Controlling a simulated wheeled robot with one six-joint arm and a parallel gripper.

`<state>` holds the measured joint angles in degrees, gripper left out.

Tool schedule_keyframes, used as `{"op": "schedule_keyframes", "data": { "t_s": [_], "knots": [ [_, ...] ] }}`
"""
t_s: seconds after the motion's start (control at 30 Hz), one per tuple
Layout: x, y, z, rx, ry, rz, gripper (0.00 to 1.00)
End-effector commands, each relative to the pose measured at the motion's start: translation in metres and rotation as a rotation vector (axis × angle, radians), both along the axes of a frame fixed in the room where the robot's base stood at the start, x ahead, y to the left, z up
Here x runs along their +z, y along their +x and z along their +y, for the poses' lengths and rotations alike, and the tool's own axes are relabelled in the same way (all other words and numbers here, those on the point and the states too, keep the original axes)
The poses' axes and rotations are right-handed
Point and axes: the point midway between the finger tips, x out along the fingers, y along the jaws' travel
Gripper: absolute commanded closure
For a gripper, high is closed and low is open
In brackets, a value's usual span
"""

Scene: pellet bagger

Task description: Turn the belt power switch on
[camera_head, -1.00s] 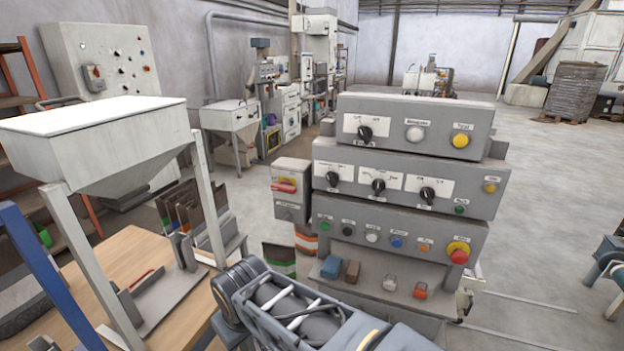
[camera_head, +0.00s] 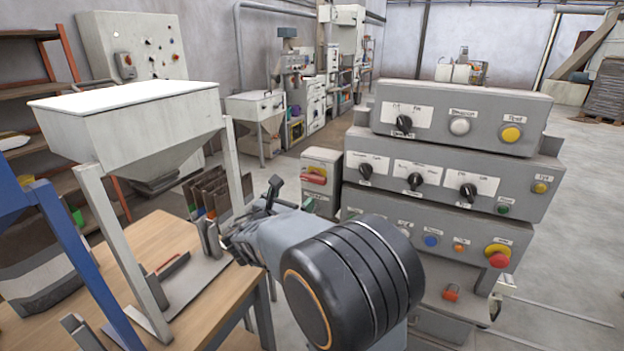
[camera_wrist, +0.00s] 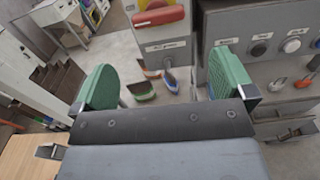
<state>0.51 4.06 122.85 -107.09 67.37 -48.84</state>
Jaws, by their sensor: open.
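A grey switch box (camera_head: 320,180) with a red handle (camera_head: 314,179) stands at the left side of the stepped control console (camera_head: 455,155). The handle lies roughly level, with a label below it too small to read. In the wrist view the red handle (camera_wrist: 158,16) is at the top, beyond the fingers. The console carries several black rotary knobs, one at its upper left (camera_head: 404,122); I cannot tell which control is the belt power switch. My gripper (camera_head: 250,215) is left of and nearer than the box. Its green fingers (camera_wrist: 166,85) are apart and empty.
A white hopper (camera_head: 135,115) on legs stands over a wooden table (camera_head: 180,245) at the left. A red emergency button (camera_head: 498,256) is on the console's lower right. A wall panel (camera_head: 135,55) is behind. Open floor lies right of the console.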

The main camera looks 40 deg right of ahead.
Motion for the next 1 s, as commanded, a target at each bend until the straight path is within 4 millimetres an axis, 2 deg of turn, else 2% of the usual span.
{"op": "schedule_keyframes", "data": {
  "t_s": [0.17,0.6,0.8,1.0],
  "knots": [
    [0.002,0.013,-0.018,0.009,-0.025,0.011,0.00],
    [0.003,0.051,-0.090,0.009,-0.021,0.010,0.00],
    [0.002,0.062,-0.109,0.010,-0.021,0.009,0.00],
    [0.002,0.067,-0.117,0.012,-0.021,0.009,0.00]
  ]
}}
